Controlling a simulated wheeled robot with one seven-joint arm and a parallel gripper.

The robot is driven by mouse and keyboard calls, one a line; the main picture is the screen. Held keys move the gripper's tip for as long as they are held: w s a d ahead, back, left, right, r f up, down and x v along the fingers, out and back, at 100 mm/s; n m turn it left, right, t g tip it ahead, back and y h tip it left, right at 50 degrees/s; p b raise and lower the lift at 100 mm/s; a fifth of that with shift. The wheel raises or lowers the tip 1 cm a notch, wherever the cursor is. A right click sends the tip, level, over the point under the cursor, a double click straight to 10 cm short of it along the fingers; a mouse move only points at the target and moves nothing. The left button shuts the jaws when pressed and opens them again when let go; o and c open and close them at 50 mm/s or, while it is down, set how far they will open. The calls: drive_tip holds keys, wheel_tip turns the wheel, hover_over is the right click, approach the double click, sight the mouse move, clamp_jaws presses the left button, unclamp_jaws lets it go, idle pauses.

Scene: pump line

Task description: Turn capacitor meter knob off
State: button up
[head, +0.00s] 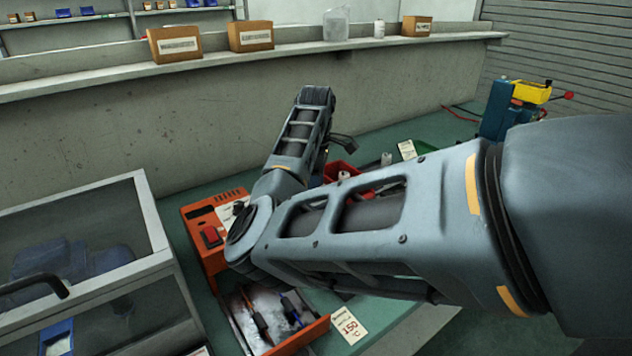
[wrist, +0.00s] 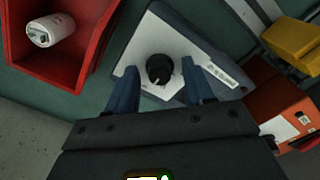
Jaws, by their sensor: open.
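In the wrist view, the capacitor meter, a white-faced box with blue-grey sides (wrist: 203,40), lies below my gripper. Its round black knob (wrist: 159,69) stands on the white face, with a small light mark on its edge. My gripper (wrist: 162,78) is open, with one blue finger left of the knob and one right of it. The knob shows between the fingertips with a gap on both sides. I cannot tell how far above the face the fingertips are. In the head view my arm hides the meter and most of the gripper.
A red bin (wrist: 75,75) holding a white cylinder (wrist: 50,30) stands left of the meter. A yellow object (wrist: 295,42) and an orange box (wrist: 278,98) are at right.

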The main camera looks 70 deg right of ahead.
drive_tip(key=shift+c, duration=0.2)
clamp_jaws()
drive_tip(key=shift+n, duration=0.3)
drive_tip(key=n+b, duration=0.1)
drive_tip(key=n, duration=0.1)
drive_tip(key=shift+n, duration=0.4)
drive_tip(key=n, duration=1)
drive_tip(key=shift+b, duration=0.35)
drive_tip(key=shift+n, duration=2.2)
